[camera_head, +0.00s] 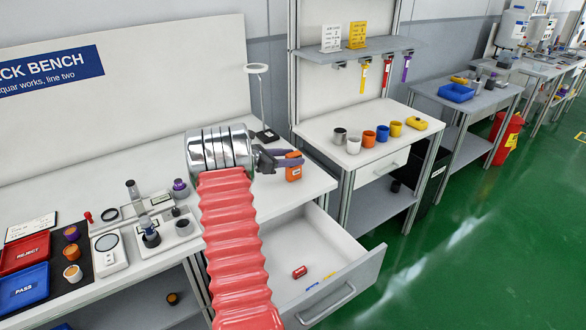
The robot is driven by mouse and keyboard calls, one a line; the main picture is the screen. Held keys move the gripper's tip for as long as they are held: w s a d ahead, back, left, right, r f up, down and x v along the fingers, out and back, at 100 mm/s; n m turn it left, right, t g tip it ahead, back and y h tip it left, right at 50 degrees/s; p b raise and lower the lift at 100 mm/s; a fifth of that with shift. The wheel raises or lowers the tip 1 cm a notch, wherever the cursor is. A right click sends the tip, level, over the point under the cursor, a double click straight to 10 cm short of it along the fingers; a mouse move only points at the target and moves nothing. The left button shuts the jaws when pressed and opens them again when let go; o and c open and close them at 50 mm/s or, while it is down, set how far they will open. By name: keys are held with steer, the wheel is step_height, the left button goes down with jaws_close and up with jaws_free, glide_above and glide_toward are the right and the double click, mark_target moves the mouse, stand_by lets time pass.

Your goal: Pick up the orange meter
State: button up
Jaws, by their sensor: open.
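The orange meter (293,174) is a small orange block near the right end of the white bench top. Part of it is hidden by my gripper. My gripper (292,158) is open at the end of my red, ribbed arm with its silver cuff. Its dark fingers reach right, across the upper part of the meter, and orange shows between and below them. I cannot tell whether the fingers touch it.
An open drawer (365,262) juts out below the bench, with a red cylinder (299,272) inside. A lamp (257,69) stands behind my gripper. Red (25,252) and blue (25,287) trays lie left. Several cups stand on the table (345,174) at right.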

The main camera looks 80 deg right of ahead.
steer(key=shift+s+d+f, duration=0.2)
steer(key=shift+s+d, duration=0.15)
steer(key=shift+d, duration=0.1)
steer(key=shift+c, duration=0.7)
jaws_close()
